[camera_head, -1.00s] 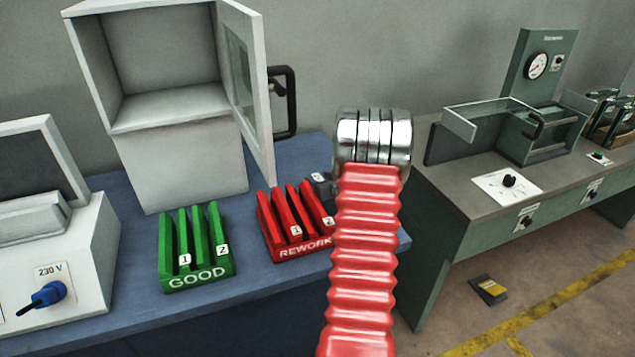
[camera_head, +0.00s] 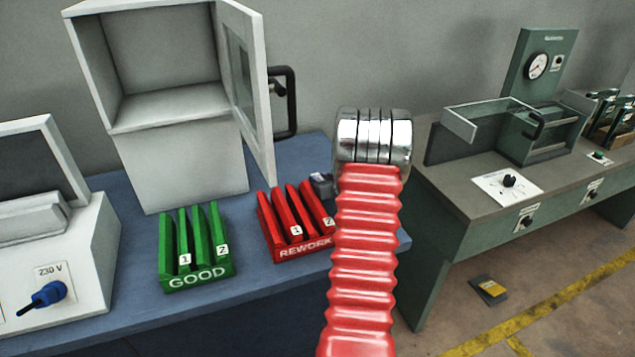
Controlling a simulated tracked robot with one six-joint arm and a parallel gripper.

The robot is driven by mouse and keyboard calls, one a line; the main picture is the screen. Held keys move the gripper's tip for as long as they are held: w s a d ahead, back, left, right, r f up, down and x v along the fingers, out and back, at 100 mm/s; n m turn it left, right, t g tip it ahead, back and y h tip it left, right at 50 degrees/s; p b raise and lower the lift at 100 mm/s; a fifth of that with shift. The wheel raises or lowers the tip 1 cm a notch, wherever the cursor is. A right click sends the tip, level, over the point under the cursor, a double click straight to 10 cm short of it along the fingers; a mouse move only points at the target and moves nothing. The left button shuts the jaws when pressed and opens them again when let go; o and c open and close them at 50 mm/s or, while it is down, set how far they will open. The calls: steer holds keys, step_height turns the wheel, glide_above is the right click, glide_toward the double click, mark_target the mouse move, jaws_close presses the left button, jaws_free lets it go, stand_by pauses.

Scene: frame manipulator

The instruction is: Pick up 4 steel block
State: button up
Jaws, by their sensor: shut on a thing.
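My arm with its red ribbed sleeve and shiny metal joint stands right of centre and hides most of my gripper. A small grey piece (camera_head: 321,185) shows just left of the metal joint, behind the red rack. It looks like a steel block at my gripper, with a dark side and a paler top. No number can be read on it, and the fingertips cannot be made out. The green GOOD rack (camera_head: 197,277) and the red REWORK rack (camera_head: 303,251) stand on the blue bench, each with slots marked 1 and 2. I see no block in their slots.
A white cabinet (camera_head: 180,165) with its door (camera_head: 243,90) open stands behind the racks. A white 230 V unit (camera_head: 60,270) is at left. A green bench (camera_head: 450,215) with a gauge machine (camera_head: 537,66) is at right. The blue bench front (camera_head: 250,315) is clear.

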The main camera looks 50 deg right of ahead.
jaws_close()
steer(key=shift+r, duration=0.15)
step_height(320, 180, up, 10)
stand_by(0.4)
stand_by(0.6)
